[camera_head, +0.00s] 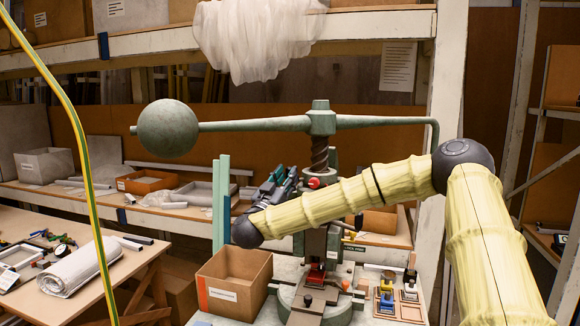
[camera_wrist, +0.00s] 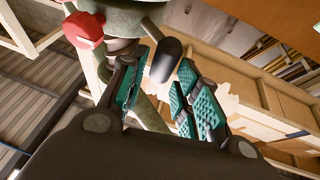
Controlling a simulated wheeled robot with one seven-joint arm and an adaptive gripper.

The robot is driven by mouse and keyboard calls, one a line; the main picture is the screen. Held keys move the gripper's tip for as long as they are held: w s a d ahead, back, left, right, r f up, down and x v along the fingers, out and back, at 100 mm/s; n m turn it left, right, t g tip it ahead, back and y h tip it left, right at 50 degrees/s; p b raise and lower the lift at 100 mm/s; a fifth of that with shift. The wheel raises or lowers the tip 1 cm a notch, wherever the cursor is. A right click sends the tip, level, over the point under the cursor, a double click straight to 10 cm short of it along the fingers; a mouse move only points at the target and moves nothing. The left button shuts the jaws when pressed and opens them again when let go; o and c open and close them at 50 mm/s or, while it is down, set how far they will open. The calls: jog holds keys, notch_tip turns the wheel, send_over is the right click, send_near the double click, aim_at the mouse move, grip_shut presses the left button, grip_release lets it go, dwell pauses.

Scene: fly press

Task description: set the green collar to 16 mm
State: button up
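The grey-green fly press (camera_head: 321,118) stands on a bench, with a ball-weighted arm across its top and a dark threaded screw (camera_head: 320,152) below the hub. A red knob (camera_head: 313,183) sits beside the screw; a red part also shows in the wrist view (camera_wrist: 83,30). I cannot pick out the green collar for certain; my arm hides part of the press.
An open cardboard box (camera_head: 234,284) stands at the press's left front. Small coloured blocks (camera_head: 386,301) lie in trays at its right. A yellow-green cable (camera_head: 76,130) crosses the left. A side table (camera_head: 115,262) holds paper and tools.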

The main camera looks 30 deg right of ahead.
jog(key=shift+p+x, duration=0.4)
jog(key=shift+x, duration=1.2)
jog(key=shift+f, duration=0.1)
jog(key=shift+c, duration=0.5)
grip_shut()
